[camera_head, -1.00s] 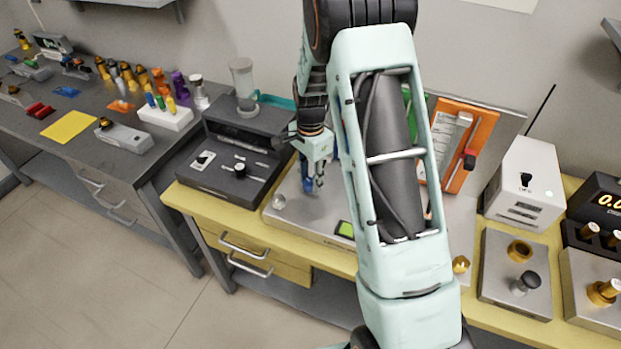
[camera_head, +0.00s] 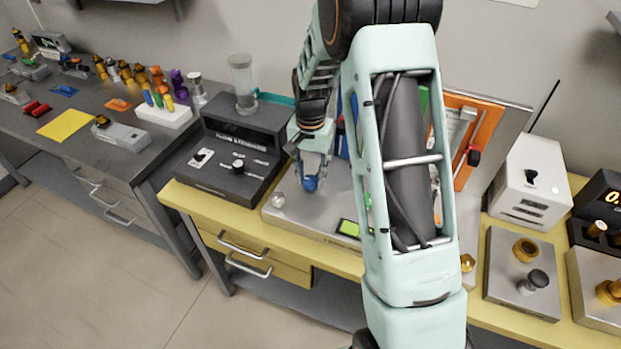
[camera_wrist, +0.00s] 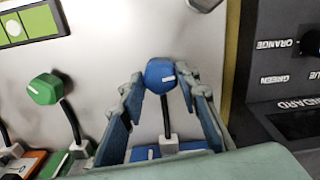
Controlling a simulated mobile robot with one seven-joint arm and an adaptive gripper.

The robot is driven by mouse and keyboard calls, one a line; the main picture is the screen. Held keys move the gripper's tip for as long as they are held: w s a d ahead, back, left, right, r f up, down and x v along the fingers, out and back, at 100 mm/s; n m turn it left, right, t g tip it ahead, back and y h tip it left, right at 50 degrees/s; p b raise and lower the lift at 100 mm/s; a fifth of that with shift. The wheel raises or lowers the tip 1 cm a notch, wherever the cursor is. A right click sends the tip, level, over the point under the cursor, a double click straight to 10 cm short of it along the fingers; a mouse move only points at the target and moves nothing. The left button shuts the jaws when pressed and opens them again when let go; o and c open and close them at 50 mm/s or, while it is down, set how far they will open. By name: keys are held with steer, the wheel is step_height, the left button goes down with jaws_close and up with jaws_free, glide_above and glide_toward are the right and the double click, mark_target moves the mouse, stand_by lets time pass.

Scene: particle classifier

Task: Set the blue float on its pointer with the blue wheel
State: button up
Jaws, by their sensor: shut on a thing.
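The blue wheel (camera_wrist: 159,76) is a faceted knob with a white mark, on a dark curved stem above the metal base. In the wrist view my gripper (camera_wrist: 161,80) has one finger on each side of it and is shut on it. In the head view the wheel (camera_head: 310,184) shows at the tips of my gripper (camera_head: 312,174). A blue panel edge (camera_head: 342,135) shows beside my arm, and a blue strip (camera_wrist: 145,153) shows low between my fingers. The blue float and its pointer cannot be made out; my arm hides much of the panels.
A green wheel (camera_wrist: 45,88) on a similar stem stands left of my fingers. A dark control box (camera_head: 240,155) stands close on the left. An orange panel (camera_head: 480,135) stands to the right, partly behind my arm. A clear knob (camera_head: 278,200) sits at the base's left corner.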

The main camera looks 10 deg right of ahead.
mark_target(310, 179)
steer(key=n+b, duration=0.1)
steer(key=n, duration=0.5)
steer(key=shift+n, duration=0.3)
steer(key=n, duration=0.6)
stand_by(0.4)
steer(key=o, duration=1.1)
steer(key=shift+o, duration=0.2)
steer(key=shift+r, duration=0.15)
step_height(310, 179, up, 12)
